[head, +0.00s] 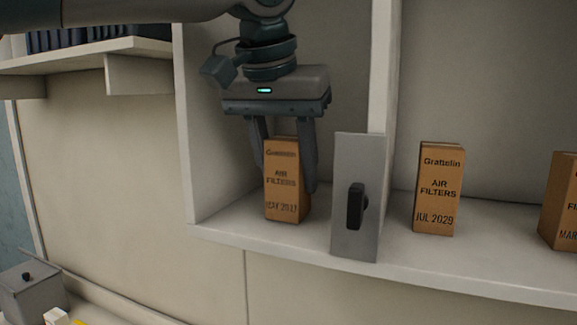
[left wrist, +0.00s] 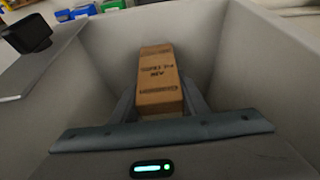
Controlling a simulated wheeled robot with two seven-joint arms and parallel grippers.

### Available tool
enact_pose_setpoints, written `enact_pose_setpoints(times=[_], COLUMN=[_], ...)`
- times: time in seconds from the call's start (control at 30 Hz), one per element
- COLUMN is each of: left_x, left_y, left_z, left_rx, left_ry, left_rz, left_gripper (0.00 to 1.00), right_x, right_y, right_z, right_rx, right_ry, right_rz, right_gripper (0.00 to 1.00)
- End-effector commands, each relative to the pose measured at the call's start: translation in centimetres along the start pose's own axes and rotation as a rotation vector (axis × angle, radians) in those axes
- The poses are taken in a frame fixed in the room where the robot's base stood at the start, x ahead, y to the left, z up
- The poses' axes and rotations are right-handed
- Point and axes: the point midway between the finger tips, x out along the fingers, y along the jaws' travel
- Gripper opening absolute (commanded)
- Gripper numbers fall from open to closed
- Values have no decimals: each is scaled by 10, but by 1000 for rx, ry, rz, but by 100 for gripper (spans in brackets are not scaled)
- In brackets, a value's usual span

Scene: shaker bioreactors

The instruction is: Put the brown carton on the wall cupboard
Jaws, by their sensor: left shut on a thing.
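The brown carton (head: 282,190), labelled "Air Filters", stands upright in the left compartment of the wall cupboard (head: 215,232), at or very near its floor. My left gripper (head: 286,185) comes down from above and is shut on the carton, one finger on each side. The left wrist view shows the same carton (left wrist: 158,82) between the fingers, with the pale compartment walls around it. Whether its base touches the shelf is hard to tell. My right gripper does not show.
A grey panel with a black handle (head: 356,206) stands at the divider, right of the carton. Similar cartons (head: 438,190) (head: 563,205) stand in the right compartment. A shelf with dark books (head: 90,38) is at the upper left. A grey lidded box (head: 32,293) sits lower left.

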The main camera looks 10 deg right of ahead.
Motion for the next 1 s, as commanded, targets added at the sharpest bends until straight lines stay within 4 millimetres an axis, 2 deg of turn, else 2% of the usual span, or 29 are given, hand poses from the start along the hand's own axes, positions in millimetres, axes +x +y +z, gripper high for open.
enact_pose_setpoints(times=[0.3, 0.33, 0.4, 0.77, 1.0], left_x=[4, 3, 3, 1, -15], left_y=[0, 0, 0, 0, 0], left_z=[2, 1, 1, 0, 0], left_rx=[0, -1, 0, 0, -1], left_ry=[-1, -1, -1, 0, 2], left_rz=[0, -1, -1, -1, 0], left_gripper=[15, 45, 59, 59, 59], right_x=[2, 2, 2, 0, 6], right_y=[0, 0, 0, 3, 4], right_z=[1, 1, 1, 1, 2], right_rx=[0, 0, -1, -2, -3], right_ry=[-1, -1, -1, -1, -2], right_rz=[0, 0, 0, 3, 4], right_gripper=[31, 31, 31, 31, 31])
